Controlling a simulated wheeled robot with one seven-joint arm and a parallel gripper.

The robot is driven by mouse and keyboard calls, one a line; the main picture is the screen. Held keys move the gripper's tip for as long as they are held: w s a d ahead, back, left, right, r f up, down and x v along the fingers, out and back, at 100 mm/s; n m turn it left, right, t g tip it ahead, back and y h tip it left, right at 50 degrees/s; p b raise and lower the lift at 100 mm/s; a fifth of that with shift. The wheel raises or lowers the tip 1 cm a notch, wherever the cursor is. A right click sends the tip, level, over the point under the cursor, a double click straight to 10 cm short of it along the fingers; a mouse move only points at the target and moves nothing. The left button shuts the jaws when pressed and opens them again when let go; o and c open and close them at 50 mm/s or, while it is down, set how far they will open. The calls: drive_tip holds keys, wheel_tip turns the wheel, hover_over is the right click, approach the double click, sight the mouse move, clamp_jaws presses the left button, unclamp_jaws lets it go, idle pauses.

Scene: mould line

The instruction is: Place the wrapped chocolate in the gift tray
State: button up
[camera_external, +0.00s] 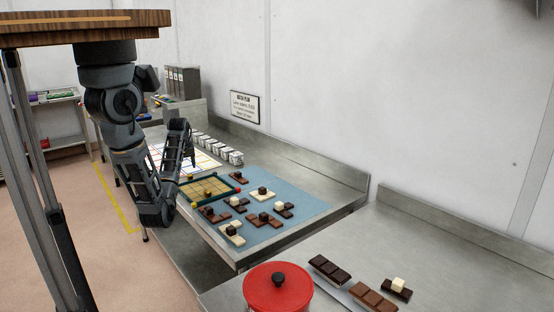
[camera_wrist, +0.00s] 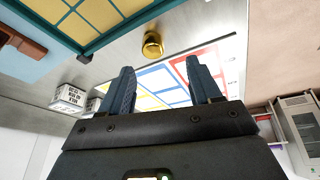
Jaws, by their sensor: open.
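The wrapped chocolate (camera_wrist: 152,44), a round gold-foil piece, sits on the bare metal counter in the wrist view, just outside a corner of the gift tray. The gift tray (camera_wrist: 92,51) has a dark green rim and yellow compartments. It also shows in the external view (camera_external: 231,182), flat on the counter. Small gold spots show in and around it there; I cannot tell which is this chocolate. My gripper (camera_wrist: 158,64) is open, with nothing between its fingers. The chocolate lies beyond the fingertips, apart from them. In the external view my gripper (camera_external: 191,158) is by the tray's far left side.
A blue mat (camera_external: 310,207) with several chocolate pieces lies right of the tray. A coloured grid sheet (camera_external: 205,162) and a row of small white boxes (camera_external: 220,148) lie behind it. A red pot (camera_external: 278,290) stands on the near counter. A wall (camera_external: 330,100) bounds the back.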

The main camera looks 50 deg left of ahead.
sight(190, 174)
drive_tip(key=f+n+b, duration=0.1)
drive_tip(key=b, duration=0.1)
drive_tip(key=w+f+n+g+b, duration=0.1)
drive_tip(key=shift+w+d+n+g+y+b, duration=0.15)
drive_tip(key=shift+w+n+g+y+b, duration=0.15)
drive_tip(key=shift+n+b, duration=0.1)
drive_tip(key=shift+b+x, duration=0.4)
drive_tip(key=shift+x, duration=1.4)
drive_tip(key=shift+w, duration=0.1)
clamp_jaws()
wheel_tip(190, 174, up, 10)
drive_tip(key=p, duration=0.5)
